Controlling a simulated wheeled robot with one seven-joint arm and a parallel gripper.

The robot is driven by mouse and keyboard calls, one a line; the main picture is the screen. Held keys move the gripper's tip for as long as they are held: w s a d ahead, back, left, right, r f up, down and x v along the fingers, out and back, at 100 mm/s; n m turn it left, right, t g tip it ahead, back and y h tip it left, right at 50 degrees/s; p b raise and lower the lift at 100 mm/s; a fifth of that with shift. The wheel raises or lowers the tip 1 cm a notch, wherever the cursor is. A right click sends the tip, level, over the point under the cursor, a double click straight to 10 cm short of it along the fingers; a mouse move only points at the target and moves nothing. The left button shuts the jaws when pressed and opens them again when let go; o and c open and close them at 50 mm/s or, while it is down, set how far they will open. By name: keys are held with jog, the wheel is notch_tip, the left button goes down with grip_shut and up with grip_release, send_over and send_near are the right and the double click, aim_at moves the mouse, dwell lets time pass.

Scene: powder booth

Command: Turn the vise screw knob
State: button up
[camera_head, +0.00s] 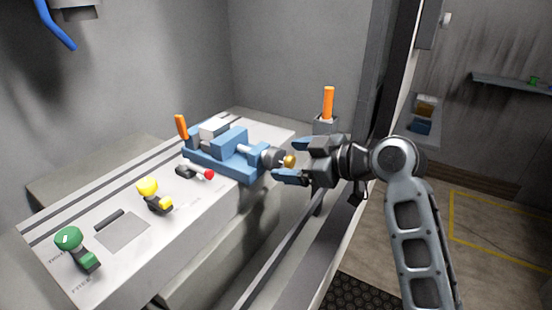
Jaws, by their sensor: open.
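A blue vise (232,149) is on the grey bench at the middle of the view, with its screw end pointing right. The vise screw knob (289,161) is a brass-coloured end on the dark screw head, at the right of the vise. My gripper (288,161) comes in from the right with blue fingertips. It is open, one finger above the knob and one below, so the knob shows between them. I cannot tell whether either finger touches the knob. My gripper hides nothing of the vise body.
The bench (122,234) carries a green knob (68,238), a yellow knob (147,187) and a red-tipped lever (208,174) left of the vise. Orange handles stand behind the vise (182,127) and behind my gripper (328,104). A dark post (378,70) rises behind my arm.

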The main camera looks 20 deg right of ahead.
aim_at(278, 158)
jog(key=shift+x, duration=2)
jog(key=shift+c, duration=0.3)
jog(key=c, duration=1)
jog(key=shift+r+m+p, duration=0.1)
jog(key=shift+m+p, duration=0.2)
jog(key=shift+p, duration=0.1)
